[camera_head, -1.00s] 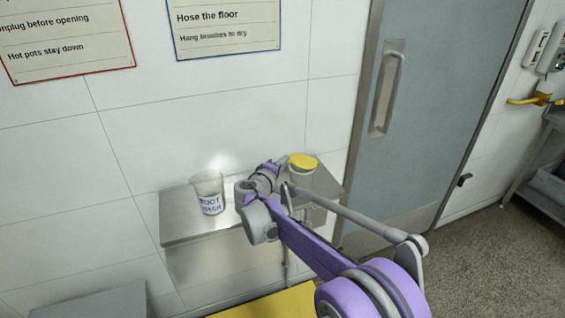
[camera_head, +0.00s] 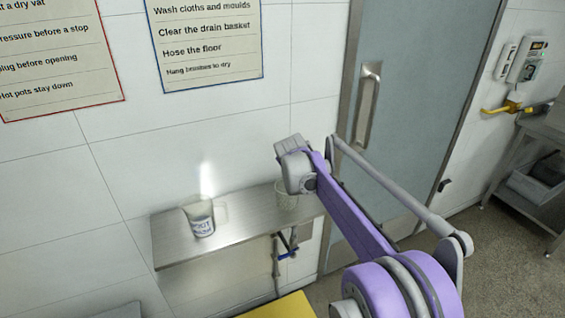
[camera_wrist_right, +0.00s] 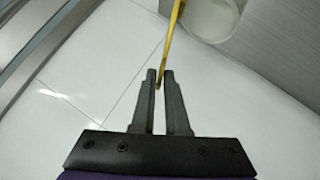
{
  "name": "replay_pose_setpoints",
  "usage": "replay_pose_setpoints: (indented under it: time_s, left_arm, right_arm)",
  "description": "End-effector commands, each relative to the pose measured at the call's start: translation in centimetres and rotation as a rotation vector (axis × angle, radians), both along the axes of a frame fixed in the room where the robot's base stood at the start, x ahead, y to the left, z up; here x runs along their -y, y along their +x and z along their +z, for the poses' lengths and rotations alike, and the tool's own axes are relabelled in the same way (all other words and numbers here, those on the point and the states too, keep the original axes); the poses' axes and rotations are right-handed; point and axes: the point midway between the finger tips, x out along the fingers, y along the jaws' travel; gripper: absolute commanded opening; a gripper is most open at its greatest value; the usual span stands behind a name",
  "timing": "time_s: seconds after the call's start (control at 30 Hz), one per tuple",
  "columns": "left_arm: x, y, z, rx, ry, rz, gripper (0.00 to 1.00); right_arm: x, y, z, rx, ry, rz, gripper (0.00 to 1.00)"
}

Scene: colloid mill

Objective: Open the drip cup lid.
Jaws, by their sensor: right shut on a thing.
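The drip cup is a pale translucent cup (camera_head: 287,195) on the right part of the steel wall shelf, partly behind my right arm. Its round mouth (camera_wrist_right: 208,14) shows at the top of the right wrist view, uncovered. The yellow lid (camera_wrist_right: 172,35) stands edge-on beside the cup in that view, with its lower edge between my fingertips. My right gripper (camera_wrist_right: 160,75) is shut on this lid edge, fingers close together. In the head view the lid is not visible, and my right wrist hides the fingers. My left gripper is not in view.
A labelled beaker (camera_head: 201,218) stands on the left part of the shelf (camera_head: 175,250). A blue-handled valve and pipe (camera_head: 286,250) are below the shelf. A grey door (camera_head: 410,110) is to the right. Wall signs hang above.

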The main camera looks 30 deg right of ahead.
Motion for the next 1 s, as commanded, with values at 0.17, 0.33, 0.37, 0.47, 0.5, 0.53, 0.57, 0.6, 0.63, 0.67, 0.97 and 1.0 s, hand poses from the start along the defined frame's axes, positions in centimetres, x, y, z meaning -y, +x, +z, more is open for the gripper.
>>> replay_pose_setpoints:
  time_s: [0.17, 0.33, 0.37, 0.47, 0.5, 0.53, 0.57, 0.6, 0.63, 0.67, 0.97, 1.0]
  left_arm:
    - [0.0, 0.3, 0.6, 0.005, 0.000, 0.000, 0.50]
    - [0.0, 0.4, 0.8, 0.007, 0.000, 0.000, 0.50]
    - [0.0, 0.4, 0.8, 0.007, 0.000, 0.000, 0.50]
    - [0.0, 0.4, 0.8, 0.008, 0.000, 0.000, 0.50]
    - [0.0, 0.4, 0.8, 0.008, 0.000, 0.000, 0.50]
    - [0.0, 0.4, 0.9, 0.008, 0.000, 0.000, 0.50]
    - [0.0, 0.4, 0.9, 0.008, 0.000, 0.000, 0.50]
    - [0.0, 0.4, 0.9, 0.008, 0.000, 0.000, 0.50]
    - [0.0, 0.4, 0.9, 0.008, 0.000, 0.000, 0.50]
    - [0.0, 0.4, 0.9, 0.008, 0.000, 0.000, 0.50]
    - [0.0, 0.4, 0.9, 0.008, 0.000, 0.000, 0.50]
    - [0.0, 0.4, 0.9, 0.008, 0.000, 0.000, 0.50]
  right_arm:
    - [2.3, -0.1, 0.8, 0.003, -0.006, -0.003, 0.00]
    - [4.0, -0.2, 0.9, 0.002, -0.007, -0.004, 0.00]
    - [4.2, -0.3, 0.9, 0.002, -0.007, -0.004, 0.00]
    - [5.0, -0.3, 0.8, 0.000, -0.007, -0.003, 0.00]
    - [5.2, -0.3, 0.7, 0.000, -0.006, -0.004, 0.00]
    - [5.4, -0.4, 0.7, 0.000, -0.006, -0.004, 0.00]
    - [5.6, -0.4, 0.7, 0.000, -0.006, -0.004, 0.00]
    - [5.8, -0.4, 0.6, -0.002, -0.007, -0.004, 0.00]
    - [5.9, -0.4, 0.6, -0.002, -0.007, -0.004, 0.00]
    - [6.0, -0.4, 0.6, -0.002, -0.006, -0.003, 0.00]
    - [6.5, -0.5, 0.4, -0.006, -0.007, -0.003, 0.00]
    - [6.6, -0.5, 0.3, -0.006, -0.007, -0.003, 0.00]
